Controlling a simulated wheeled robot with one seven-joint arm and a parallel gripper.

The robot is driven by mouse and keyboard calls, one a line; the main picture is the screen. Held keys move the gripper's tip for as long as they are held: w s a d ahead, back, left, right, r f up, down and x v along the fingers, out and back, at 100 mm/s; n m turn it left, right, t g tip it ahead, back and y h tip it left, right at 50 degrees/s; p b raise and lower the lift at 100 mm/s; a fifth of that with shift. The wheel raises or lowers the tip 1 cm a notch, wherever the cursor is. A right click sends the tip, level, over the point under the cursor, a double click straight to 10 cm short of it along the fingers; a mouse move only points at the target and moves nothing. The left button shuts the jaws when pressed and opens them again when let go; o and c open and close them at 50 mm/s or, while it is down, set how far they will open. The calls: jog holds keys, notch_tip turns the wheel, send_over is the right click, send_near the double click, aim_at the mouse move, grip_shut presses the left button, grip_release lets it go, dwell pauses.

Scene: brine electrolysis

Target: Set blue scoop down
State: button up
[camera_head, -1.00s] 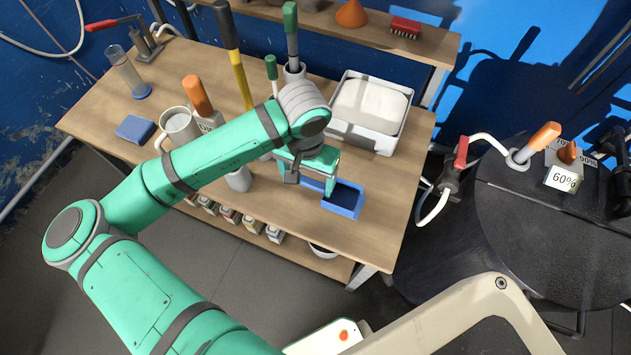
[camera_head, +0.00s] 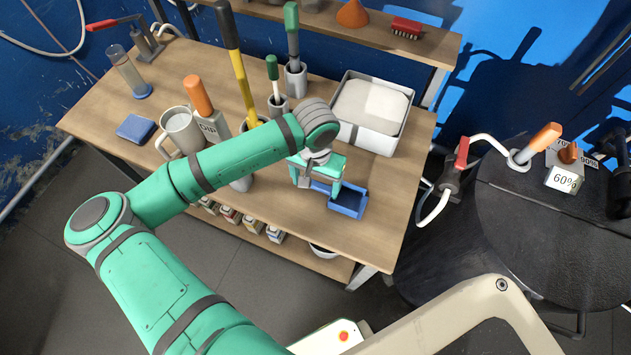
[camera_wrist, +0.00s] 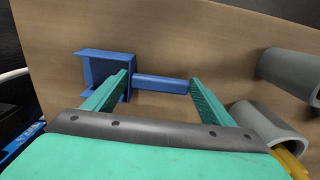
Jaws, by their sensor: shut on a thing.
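The blue scoop (camera_head: 349,203) is at the front right of the wooden workbench (camera_head: 385,225), its open box-shaped head toward the right. My gripper (camera_head: 320,190) is over its handle and shut on it. In the wrist view the scoop head (camera_wrist: 97,72) lies left, partly behind the left finger, and the handle (camera_wrist: 162,83) spans between my two fingers (camera_wrist: 162,82). The fingers stand wide apart, one near each end of the handle. The scoop is at or just above the bench top; I cannot tell if it touches.
A white tub of white powder (camera_head: 365,138) stands behind the scoop. Grey holders with tools (camera_head: 295,80) stand behind my arm, and a mug (camera_head: 180,130) is left. Bare bench lies right of the scoop, up to the bench's edge.

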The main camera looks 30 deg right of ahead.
jog(key=shift+f, duration=0.15)
jog(key=o, duration=1.1)
